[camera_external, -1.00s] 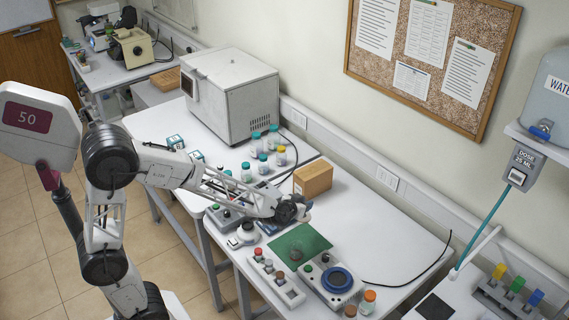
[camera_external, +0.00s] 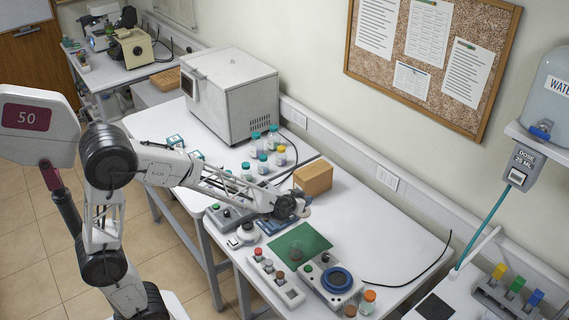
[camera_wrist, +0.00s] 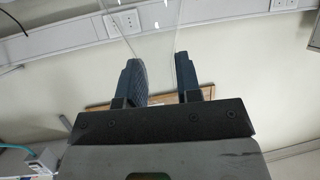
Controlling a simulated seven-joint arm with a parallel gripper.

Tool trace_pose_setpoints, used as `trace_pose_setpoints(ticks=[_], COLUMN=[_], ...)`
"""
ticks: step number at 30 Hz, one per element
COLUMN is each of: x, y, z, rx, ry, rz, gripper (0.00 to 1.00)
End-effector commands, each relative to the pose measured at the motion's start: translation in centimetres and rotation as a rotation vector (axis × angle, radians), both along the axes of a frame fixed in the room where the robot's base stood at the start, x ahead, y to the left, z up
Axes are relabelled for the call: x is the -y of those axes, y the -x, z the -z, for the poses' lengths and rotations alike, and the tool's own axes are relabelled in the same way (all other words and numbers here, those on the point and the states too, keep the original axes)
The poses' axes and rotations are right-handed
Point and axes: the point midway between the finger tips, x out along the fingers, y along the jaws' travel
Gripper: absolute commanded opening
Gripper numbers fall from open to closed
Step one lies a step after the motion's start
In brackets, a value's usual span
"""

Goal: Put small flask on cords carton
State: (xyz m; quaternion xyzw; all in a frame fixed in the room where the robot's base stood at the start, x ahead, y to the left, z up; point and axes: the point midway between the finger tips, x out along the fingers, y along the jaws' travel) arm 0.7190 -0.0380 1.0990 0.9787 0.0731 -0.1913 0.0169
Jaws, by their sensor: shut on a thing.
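A clear glass vessel (camera_wrist: 152,28), apparently the small flask, is between the two dark fingers of my gripper (camera_wrist: 160,75) in the wrist view. Its full outline is hard to make out. In the external view my gripper (camera_external: 300,208) is above the white bench, just in front of a brown carton, which I take as the cords carton (camera_external: 313,178). The held flask is barely visible there. The carton stands upright near the wall and its top looks bare.
A green mat (camera_external: 300,243) with a small glass-like item (camera_external: 296,254) lies in front of the gripper. Several capped bottles (camera_external: 262,155) are behind left. Bench right of the carton is clear.

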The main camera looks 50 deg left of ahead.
Motion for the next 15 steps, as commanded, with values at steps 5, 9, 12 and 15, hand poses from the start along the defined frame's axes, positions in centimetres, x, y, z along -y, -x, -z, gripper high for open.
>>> trace_pose_setpoints(ticks=[5,9,12,15], x=[-2.3,-4.6,-6.5,-8.5], y=[-1.2,-2.2,-2.8,-3.4], z=[-1.3,-2.6,-3.5,-4.4], rx=[0.009,0.014,0.014,0.013], ry=[0.007,0.011,0.011,0.009], rz=[0.005,0.010,0.011,0.011], gripper=[0.00,0.00,0.00,0.00])
